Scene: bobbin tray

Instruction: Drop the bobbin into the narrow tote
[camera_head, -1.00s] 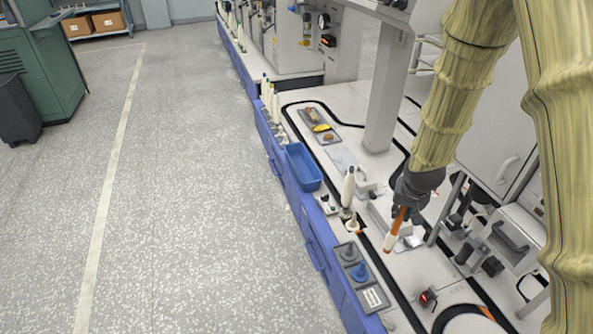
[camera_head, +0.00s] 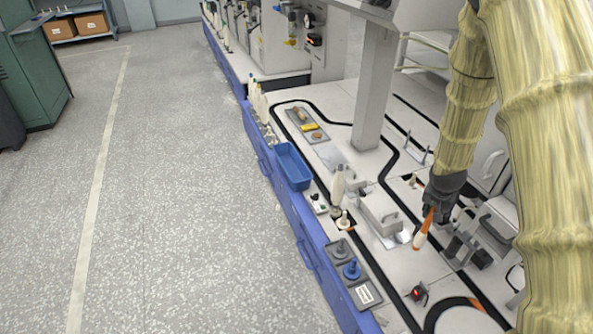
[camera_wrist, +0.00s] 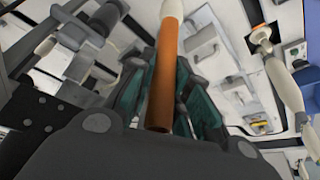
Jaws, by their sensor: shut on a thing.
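My gripper (camera_head: 433,207) is shut on an orange bobbin with a pale end (camera_head: 423,230), held tilted above the white machine top. The wrist view shows the bobbin's orange shaft (camera_wrist: 163,85) between the fingers, its pale end pointing away. The narrow blue tote (camera_head: 292,166) lies on the left edge of the machine top, apart from and to the left of my gripper. It looks empty in the head view.
A white bobbin (camera_head: 338,184) stands upright between the tote and my gripper. A grey tray with blue and grey pegs (camera_head: 353,270) sits at the front left. A grey tray with yellow items (camera_head: 307,125) lies behind. A white column (camera_head: 371,90) rises at the back.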

